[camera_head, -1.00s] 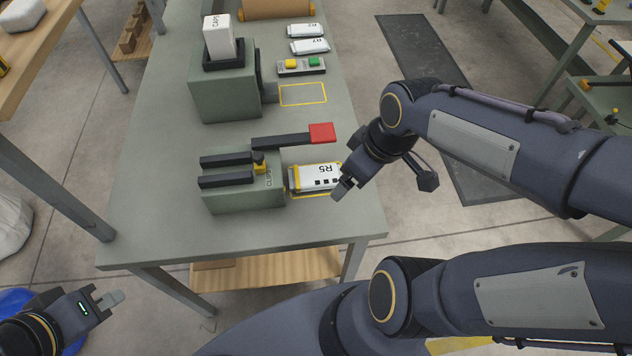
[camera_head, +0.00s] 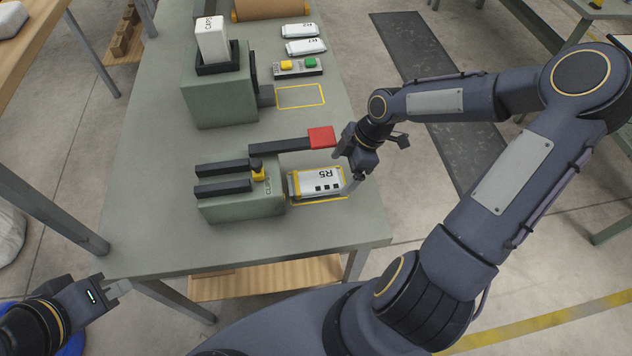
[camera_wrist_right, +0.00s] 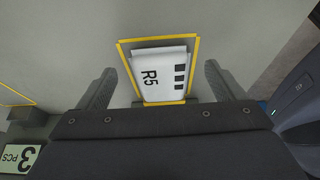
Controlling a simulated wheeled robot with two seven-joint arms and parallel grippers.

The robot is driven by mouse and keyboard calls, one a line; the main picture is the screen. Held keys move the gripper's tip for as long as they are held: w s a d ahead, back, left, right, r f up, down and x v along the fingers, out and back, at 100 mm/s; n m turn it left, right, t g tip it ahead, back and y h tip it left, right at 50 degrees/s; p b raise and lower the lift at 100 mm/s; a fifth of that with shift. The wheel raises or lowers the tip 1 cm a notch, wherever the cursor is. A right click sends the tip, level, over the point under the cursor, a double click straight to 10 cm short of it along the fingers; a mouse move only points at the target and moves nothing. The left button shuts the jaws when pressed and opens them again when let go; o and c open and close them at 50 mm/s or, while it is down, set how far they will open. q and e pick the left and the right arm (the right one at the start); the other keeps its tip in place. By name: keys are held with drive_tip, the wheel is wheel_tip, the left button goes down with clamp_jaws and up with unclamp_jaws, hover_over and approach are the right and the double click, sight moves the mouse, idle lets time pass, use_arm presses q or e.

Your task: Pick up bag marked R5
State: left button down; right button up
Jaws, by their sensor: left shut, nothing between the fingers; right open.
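The bag marked R5 (camera_head: 318,182) is white with black squares and lies flat inside a yellow outline on the green table (camera_head: 270,236). My right gripper (camera_head: 347,176) is open at the bag's right end in the head view. In the right wrist view the bag (camera_wrist_right: 162,76) shows between the two spread fingers of that gripper (camera_wrist_right: 160,78), with a gap on each side. I cannot tell the fingers' exact height over the table. My left gripper (camera_head: 120,287) is shut and empty, low at the left, off the table.
A green clip station (camera_head: 235,206) with black bars stands left of the bag, and a red-ended black lever (camera_head: 290,142) lies behind it. Farther back are a caps dispenser (camera_head: 218,95), a button box (camera_head: 298,67) and bags R7 (camera_head: 306,47) and R2 (camera_head: 300,31).

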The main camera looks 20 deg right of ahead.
drive_tip(key=x, duration=0.2)
drive_tip(key=shift+a+f, duration=0.15)
drive_tip(key=shift+f, duration=0.15)
drive_tip(key=c, duration=1.1)
drive_tip(key=shift+r, duration=0.1)
drive_tip(key=shift+c, duration=0.2)
